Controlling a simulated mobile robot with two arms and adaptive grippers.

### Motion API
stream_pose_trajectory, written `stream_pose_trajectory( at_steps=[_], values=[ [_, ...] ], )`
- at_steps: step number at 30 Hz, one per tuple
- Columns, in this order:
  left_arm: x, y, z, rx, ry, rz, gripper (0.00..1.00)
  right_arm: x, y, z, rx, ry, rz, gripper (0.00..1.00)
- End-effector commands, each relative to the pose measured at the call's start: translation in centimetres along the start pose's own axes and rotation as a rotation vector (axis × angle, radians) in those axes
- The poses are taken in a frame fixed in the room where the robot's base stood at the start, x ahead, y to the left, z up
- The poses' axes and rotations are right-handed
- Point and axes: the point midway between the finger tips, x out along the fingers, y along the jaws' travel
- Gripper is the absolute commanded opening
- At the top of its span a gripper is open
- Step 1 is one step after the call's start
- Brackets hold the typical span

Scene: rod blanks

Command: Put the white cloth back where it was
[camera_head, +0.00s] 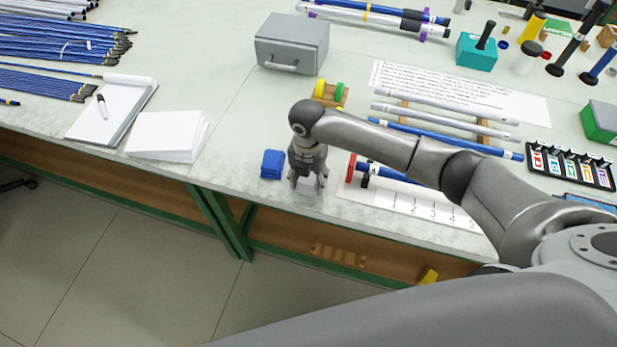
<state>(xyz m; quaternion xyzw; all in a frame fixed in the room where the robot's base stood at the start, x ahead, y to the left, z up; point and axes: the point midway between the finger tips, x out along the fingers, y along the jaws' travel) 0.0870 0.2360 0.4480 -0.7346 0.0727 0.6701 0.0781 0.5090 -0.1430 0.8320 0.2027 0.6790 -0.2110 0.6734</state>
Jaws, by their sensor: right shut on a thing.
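My right gripper (308,182) points down at the front edge of the table, just right of a folded blue cloth (272,164). Its fingers are shut on a small pale thing, the white cloth (307,186), of which only a little shows between the fingers. I cannot tell whether the cloth touches the tabletop. My left gripper is not in view.
A grey box (292,44) and a roll stand with yellow and green rings (330,93) are behind the gripper. A paper stack (167,135) and a clipboard (110,107) lie left. Rods on a rack (445,125) lie right. Tabletop left of the blue cloth is clear.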

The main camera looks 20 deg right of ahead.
Motion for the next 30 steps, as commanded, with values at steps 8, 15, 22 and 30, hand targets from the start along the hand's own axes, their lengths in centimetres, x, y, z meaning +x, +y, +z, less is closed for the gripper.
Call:
stream_pose_trajectory(
  at_steps=[8, 15, 22, 30],
  values=[
    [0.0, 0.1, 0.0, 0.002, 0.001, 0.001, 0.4, 0.2, 0.0, 0.0, 0.0, 0.0, 0.0, 0.29],
    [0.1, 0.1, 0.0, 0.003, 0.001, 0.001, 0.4, 0.4, 0.0, 0.0, 0.0, 0.001, 0.0, 0.68],
    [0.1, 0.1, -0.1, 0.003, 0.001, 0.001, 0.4, 0.4, 0.0, 0.0, 0.0, 0.001, 0.0, 0.73],
    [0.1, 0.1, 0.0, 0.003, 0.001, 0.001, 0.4, -0.8, 0.1, 0.1, 0.0, -0.001, 0.002, 0.73]
  ],
)
